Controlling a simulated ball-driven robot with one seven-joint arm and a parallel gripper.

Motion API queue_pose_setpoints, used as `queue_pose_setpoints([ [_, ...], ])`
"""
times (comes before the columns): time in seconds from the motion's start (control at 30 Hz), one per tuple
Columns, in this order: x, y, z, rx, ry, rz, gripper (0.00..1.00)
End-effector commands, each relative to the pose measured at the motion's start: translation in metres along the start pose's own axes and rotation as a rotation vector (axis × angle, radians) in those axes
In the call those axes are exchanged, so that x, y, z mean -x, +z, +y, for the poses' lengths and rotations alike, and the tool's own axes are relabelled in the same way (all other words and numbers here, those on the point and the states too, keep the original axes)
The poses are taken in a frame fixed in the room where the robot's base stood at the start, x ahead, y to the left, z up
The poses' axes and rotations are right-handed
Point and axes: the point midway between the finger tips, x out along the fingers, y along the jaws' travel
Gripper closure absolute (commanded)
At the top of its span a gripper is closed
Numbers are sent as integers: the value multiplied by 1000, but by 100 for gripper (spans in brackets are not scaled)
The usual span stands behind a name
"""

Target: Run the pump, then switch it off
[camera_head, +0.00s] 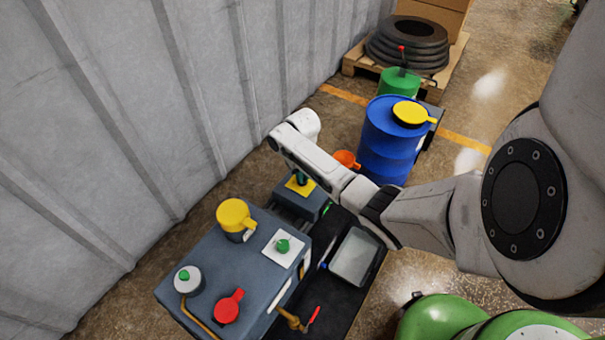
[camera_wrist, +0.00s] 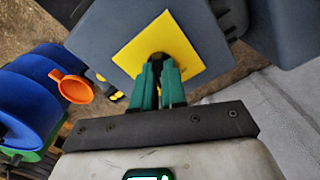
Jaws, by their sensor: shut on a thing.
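A yellow plate (camera_head: 292,186) sits on a small blue-grey housing (camera_head: 303,201) beside the larger blue-grey unit. The plate also shows in the wrist view (camera_wrist: 191,46), turned like a diamond. My gripper (camera_wrist: 158,72) has green fingers that point at the middle of the plate and are shut on a dark switch knob (camera_wrist: 158,56). Most of the knob is hidden between the fingers, so its turned position cannot be told. In the head view my gripper (camera_head: 301,179) is small and partly covered by my wrist.
The large unit (camera_head: 205,270) carries a yellow-capped port (camera_head: 236,215), a green knob (camera_head: 283,245) on a white plate and a red cap (camera_head: 229,306). A blue drum (camera_head: 388,142) and an orange funnel (camera_head: 346,159) stand beyond my arm. A ribbed wall (camera_head: 130,110) runs along the left.

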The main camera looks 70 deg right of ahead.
Motion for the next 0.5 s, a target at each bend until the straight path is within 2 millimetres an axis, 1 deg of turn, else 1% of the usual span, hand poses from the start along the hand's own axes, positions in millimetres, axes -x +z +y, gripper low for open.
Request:
queue_pose_setpoints([
  [0.07,4,0,-1,30,0,-2,100],
  [0.27,5,1,-2,165,-1,-3,100],
  [0.5,3,0,-2,387,-1,-2,100],
])
